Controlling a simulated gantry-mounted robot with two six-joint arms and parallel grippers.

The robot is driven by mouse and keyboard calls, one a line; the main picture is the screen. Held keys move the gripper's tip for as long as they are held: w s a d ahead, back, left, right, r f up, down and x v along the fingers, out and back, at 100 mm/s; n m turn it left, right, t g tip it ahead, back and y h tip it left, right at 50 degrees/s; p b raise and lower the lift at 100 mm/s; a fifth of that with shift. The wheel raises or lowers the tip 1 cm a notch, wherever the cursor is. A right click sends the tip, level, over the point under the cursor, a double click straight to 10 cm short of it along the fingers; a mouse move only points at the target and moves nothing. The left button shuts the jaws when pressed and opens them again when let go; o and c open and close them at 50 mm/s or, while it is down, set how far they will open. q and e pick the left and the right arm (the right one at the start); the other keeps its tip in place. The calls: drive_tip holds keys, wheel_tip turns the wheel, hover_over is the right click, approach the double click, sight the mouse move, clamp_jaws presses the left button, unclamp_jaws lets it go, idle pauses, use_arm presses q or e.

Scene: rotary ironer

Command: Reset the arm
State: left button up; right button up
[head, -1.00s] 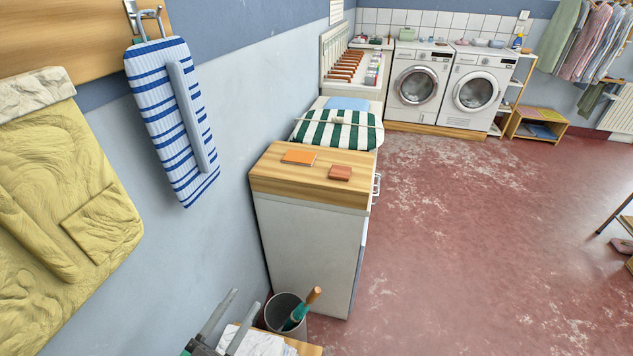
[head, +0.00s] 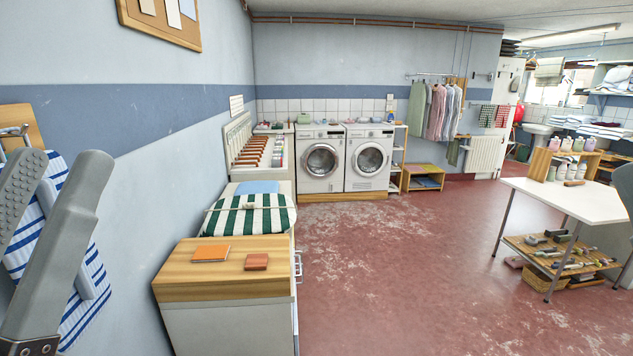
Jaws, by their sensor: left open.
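My left gripper (head: 62,180) is at the left edge of the head view. Its two grey fingers point up and stand apart, with nothing held between them. Behind the fingers, a blue-and-white striped ironing board (head: 88,310) hangs on the wall, partly hidden by them. My right gripper is not in the picture.
A wood-topped cabinet (head: 225,283) with an orange pad (head: 211,253) and a reddish block (head: 256,262) stands ahead. Beyond it are a striped bundle (head: 247,215) and washing machines (head: 320,160). A white table (head: 575,198) stands right. The red floor (head: 400,270) between is clear.

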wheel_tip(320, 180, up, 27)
drive_tip(key=p, duration=2.4)
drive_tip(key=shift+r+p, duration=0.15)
drive_tip(key=shift+p, duration=0.15)
